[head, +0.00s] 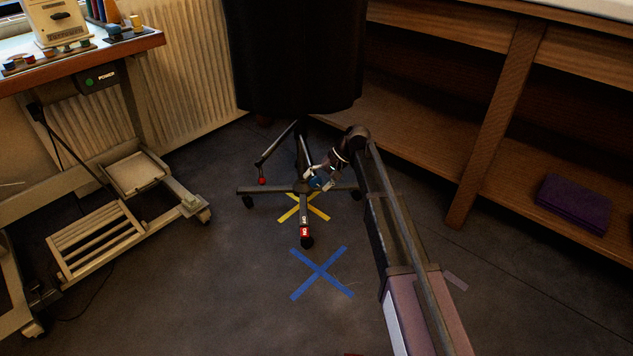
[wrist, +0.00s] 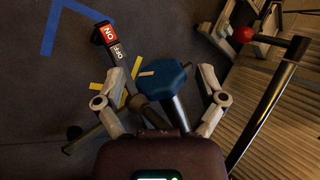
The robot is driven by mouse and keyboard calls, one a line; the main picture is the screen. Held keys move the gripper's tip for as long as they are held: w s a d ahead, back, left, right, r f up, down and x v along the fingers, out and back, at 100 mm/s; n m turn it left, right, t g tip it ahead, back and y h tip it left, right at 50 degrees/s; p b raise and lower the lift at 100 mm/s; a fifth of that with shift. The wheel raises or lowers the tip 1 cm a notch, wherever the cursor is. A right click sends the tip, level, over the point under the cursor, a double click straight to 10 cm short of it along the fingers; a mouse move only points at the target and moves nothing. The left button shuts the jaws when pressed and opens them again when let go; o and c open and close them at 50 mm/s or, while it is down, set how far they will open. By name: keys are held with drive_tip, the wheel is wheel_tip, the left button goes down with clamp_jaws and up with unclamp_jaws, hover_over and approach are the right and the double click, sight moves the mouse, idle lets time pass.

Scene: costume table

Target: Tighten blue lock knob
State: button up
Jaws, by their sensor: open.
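The blue lock knob (wrist: 168,82) is faceted, with a pale line on its face. In the wrist view it sits between the two fingers of my gripper (wrist: 161,76), with a visible gap on each side. My gripper is open and appears not to touch the knob. In the head view my gripper (head: 327,176) is low at the dark stand under the black form (head: 293,50). A small blue patch of the knob (head: 316,183) shows there, and the rest is hidden by my gripper.
The stand's legs spread on wheels around the knob. A red-tipped lever (head: 262,181) is at the left, and a red ON/OFF pedal (head: 305,232) is in front. Yellow and blue tape crosses (head: 321,272) mark the floor. Wooden shelving (head: 490,125) stands at the right.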

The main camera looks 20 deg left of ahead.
sight(315, 177)
drive_tip(key=shift+r+t+h+p, duration=0.1)
drive_tip(key=shift+t+h+p, duration=0.25)
drive_tip(key=shift+p, duration=0.2)
drive_tip(key=shift+a+t+h+p, duration=0.1)
drive_tip(key=shift+t+h+p, duration=0.45)
drive_tip(key=shift+h+p, duration=0.3)
drive_tip(key=shift+a+t+h+p, duration=0.1)
drive_tip(key=shift+t+h+p, duration=0.9)
drive_tip(key=shift+h, duration=1.2)
wheel_tip(315, 177, up, 14)
drive_tip(key=p, duration=1.4)
drive_tip(key=s+d+r+m+p, duration=0.1)
drive_tip(key=d+r+p, duration=1.2)
drive_tip(key=d+r, duration=0.1)
drive_tip(key=shift+s+d+p, duration=0.25)
drive_tip(key=shift+d+p, duration=0.1)
drive_tip(key=shift+p, duration=0.05)
